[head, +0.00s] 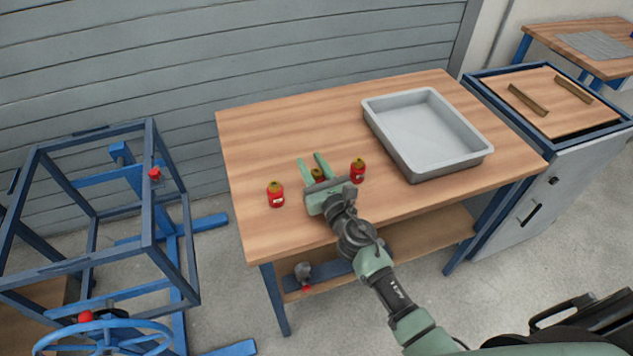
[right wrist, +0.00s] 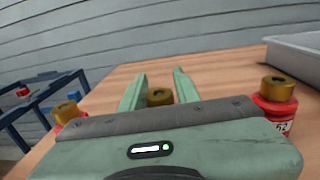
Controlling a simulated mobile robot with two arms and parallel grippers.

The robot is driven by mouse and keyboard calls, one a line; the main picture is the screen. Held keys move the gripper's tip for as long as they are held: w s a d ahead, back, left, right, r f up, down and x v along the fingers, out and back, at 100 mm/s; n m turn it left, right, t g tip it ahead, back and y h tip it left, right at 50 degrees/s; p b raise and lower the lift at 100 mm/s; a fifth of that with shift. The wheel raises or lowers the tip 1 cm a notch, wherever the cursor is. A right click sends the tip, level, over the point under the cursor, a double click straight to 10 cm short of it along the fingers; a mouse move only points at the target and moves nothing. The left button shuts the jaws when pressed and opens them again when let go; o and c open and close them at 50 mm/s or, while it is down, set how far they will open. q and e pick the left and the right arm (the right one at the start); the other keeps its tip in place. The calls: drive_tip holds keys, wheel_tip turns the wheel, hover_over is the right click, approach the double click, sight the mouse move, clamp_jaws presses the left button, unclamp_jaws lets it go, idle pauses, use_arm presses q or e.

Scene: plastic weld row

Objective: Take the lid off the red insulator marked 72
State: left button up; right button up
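Three red insulators with brass-coloured lids stand on the wooden table: a left one (head: 276,197), a middle one (head: 318,175) and a right one (head: 358,173). In the right wrist view, the right one (right wrist: 274,112) has a white label that seems to end in 2; its first digit is unclear. The middle one's lid (right wrist: 160,97) shows between the fingers of my right gripper (head: 309,158), its body mostly hidden by the gripper. My right gripper is open, with a gap on each side of that lid. My left gripper is out of view.
A grey metal tray (head: 378,136) stands on the table (head: 260,130) to the right of the insulators. A blue frame (head: 150,235) with red knobs stands left of the table. The table's back left is clear. A grey and red item (head: 303,270) is on the lower shelf.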

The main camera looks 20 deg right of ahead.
drive_tip(key=shift+f, duration=0.15)
clamp_jaws()
drive_tip(key=shift+s, duration=0.1)
drive_tip(key=shift+r+p, duration=0.6)
wheel_tip(320, 180, up, 19)
drive_tip(key=p, duration=1)
